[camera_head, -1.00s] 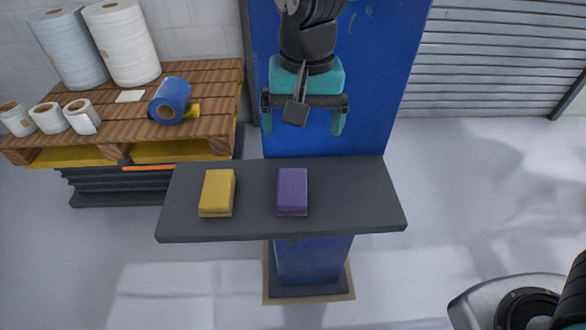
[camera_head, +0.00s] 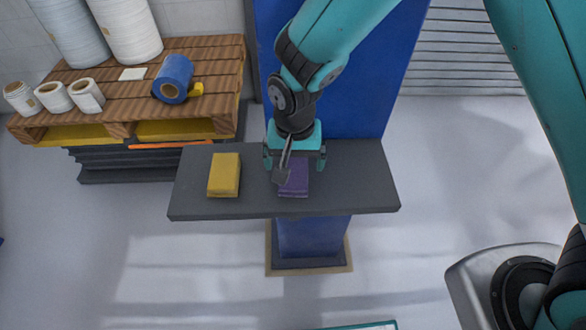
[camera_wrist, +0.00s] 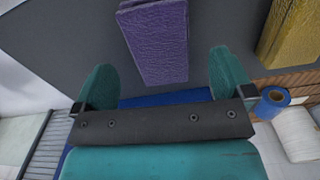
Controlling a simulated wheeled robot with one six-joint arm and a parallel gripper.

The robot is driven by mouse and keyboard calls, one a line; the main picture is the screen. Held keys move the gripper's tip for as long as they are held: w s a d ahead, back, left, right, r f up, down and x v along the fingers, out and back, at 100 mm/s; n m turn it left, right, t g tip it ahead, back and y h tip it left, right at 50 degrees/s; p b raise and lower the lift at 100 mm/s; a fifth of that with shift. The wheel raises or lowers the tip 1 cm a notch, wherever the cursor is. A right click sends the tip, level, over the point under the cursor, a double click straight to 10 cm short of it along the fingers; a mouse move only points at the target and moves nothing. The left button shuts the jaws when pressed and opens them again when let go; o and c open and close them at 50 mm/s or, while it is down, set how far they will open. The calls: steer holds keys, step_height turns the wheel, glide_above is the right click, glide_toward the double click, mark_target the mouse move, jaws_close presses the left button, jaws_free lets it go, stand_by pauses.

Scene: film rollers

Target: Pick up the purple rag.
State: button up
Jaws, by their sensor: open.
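The purple rag (camera_head: 295,184) is a folded block lying on the dark grey shelf (camera_head: 350,190), right of the yellow one. My gripper (camera_head: 295,165) is over the back part of the rag and partly hides it in the head view. In the wrist view the purple rag (camera_wrist: 157,42) lies ahead of my gripper (camera_wrist: 165,78), between the lines of its two teal fingers. The fingers are wide apart and nothing is between them. The exact height of my gripper above the rag is hard to tell.
A yellow folded rag (camera_head: 224,175) lies on the shelf to the left. A blue post (camera_head: 345,110) stands behind the shelf. A wooden pallet (camera_head: 215,65) with several rolls is at the back left. The right part of the shelf is clear.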

mark_target(293, 169)
steer(key=shift+a+f+p, duration=0.1)
steer(key=shift+f+p, duration=0.45)
steer(key=shift+f, duration=1.35)
steer(key=c, duration=1)
steer(key=shift+w+r, duration=0.1)
step_height(293, 169, up, 20)
steer(key=b, duration=0.4)
steer(key=shift+o, duration=0.4)
